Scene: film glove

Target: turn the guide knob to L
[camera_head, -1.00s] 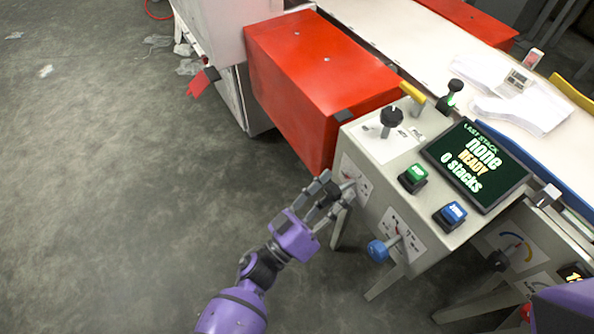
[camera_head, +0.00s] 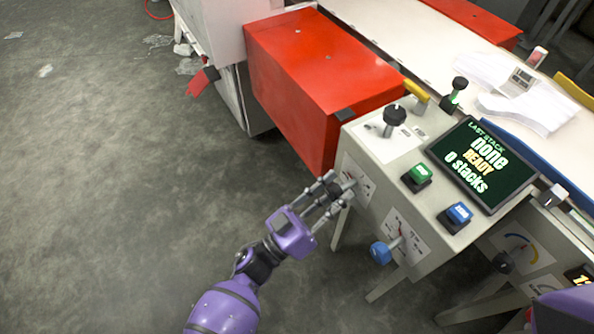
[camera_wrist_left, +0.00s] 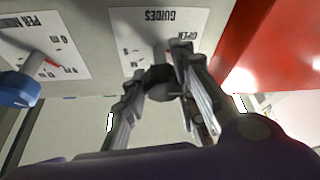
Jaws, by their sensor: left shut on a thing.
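The guide knob (camera_wrist_left: 162,82) is dark and round, on a white plate marked GUIDES (camera_wrist_left: 158,20) on the side of the grey console. My left gripper (camera_head: 334,191) is at this plate, its fingers on either side of the knob. In the left wrist view the gripper (camera_wrist_left: 160,92) is shut on the knob. The fingers hide part of the knob and some of the plate's markings; OPEN and S are readable, upside down. I cannot read an L. My right gripper is not in view; only a purple part of my body shows at the lower right.
A blue knob (camera_head: 381,252) with its own plate sits on the same console side. On top are a black knob (camera_head: 394,115), green button (camera_head: 417,174), blue button (camera_head: 456,214) and screen (camera_head: 482,164) reading READY. A red box (camera_head: 318,85) stands behind.

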